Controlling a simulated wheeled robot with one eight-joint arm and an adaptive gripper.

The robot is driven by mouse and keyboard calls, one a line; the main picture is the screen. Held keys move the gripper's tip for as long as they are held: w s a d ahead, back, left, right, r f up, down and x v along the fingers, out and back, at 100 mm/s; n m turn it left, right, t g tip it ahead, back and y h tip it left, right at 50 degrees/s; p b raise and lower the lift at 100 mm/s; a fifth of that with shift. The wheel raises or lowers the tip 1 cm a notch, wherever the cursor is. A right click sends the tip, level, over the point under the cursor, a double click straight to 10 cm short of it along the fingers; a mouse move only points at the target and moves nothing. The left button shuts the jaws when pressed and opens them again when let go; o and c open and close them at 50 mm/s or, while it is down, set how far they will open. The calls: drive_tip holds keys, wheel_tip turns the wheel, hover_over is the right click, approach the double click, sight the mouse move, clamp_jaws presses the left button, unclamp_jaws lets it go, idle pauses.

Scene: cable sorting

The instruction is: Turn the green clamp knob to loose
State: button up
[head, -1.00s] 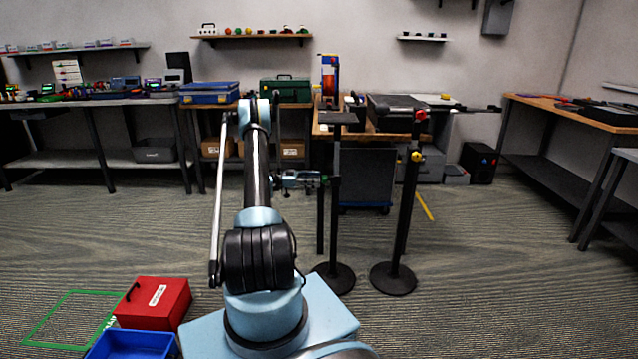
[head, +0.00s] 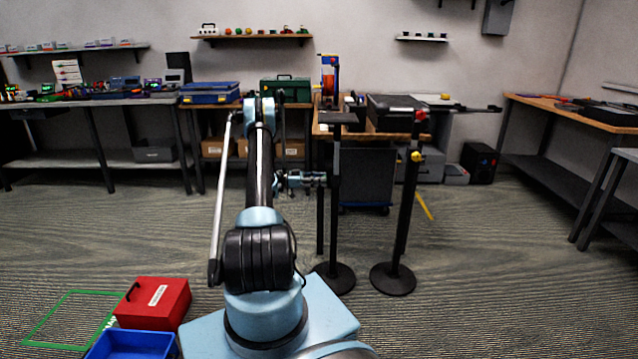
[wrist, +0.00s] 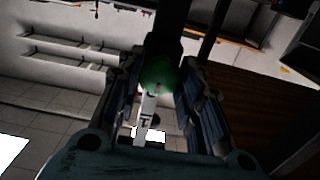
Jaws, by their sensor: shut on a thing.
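The green clamp knob (wrist: 158,73) sits between the two fingers of my gripper (wrist: 159,84) in the wrist view, at the dark post behind it. The fingers stand on both sides of the knob and are shut on it. A pale strip with a dark mark lies just below the knob in that view. In the head view my gripper (head: 316,179) reaches right to the black stand post (head: 335,215), and its fingers hide the knob there. The knob's turn position cannot be read.
A second black stand (head: 405,215) with a red knob (head: 420,115) and a yellow knob (head: 417,157) stands to the right. A dark cart (head: 366,178) is behind. A red box (head: 153,303) and a blue bin (head: 132,345) lie at front left. Floor at right is open.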

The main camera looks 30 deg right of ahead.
drive_tip(key=shift+n, duration=0.3)
drive_tip(key=n, duration=1.9)
drive_tip(key=shift+w, duration=0.1)
drive_tip(key=shift+n, duration=0.3)
idle(0.3)
drive_tip(key=o, duration=1.1)
